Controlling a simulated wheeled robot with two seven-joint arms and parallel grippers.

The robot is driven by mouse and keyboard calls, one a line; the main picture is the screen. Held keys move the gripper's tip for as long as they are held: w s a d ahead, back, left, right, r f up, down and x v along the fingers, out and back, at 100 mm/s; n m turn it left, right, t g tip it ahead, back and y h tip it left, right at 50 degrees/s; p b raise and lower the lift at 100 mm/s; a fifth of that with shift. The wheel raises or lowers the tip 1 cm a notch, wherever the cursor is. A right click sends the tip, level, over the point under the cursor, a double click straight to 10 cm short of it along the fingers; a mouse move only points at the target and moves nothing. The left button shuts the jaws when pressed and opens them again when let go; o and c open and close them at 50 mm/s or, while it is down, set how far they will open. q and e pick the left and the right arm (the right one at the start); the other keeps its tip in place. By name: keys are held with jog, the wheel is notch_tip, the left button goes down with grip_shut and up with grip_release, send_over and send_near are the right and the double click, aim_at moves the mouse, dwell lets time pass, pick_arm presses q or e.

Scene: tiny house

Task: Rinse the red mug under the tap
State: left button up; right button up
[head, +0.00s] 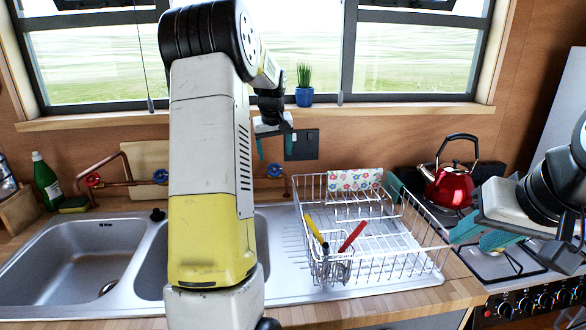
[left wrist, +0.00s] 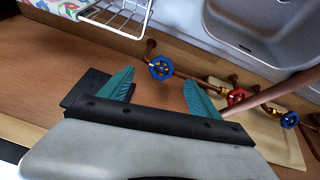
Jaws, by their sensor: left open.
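No red mug shows in either view. The copper tap pipework (head: 125,183) runs along the wall behind the sink, with a red valve wheel (head: 93,180) and a blue one (head: 160,176). The double sink (head: 68,262) shows at left; my left arm hides part of its second basin. My left gripper (head: 274,148) is open and empty, high near the wall under the window. In the left wrist view its fingers (left wrist: 158,92) are apart, with a blue valve wheel (left wrist: 160,67) beyond them. My right gripper (head: 482,236) is open and empty over the stove side.
A wire dish rack (head: 410,262) with yellow- and red-handled utensils stands right of the sink. A red kettle (head: 451,186) sits on the hob. A green bottle (head: 46,181) stands at left and a potted plant (head: 304,88) on the sill.

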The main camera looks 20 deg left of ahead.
aim_at(274, 169)
pick_arm(q)
jog(key=x, duration=0.9)
jog(key=shift+w+a+r, duration=0.1)
jog(key=shift+w+a, duration=0.1)
jog(key=shift+a, duration=0.2)
jog(key=shift+c, duration=0.2)
jog(key=c, duration=1.3)
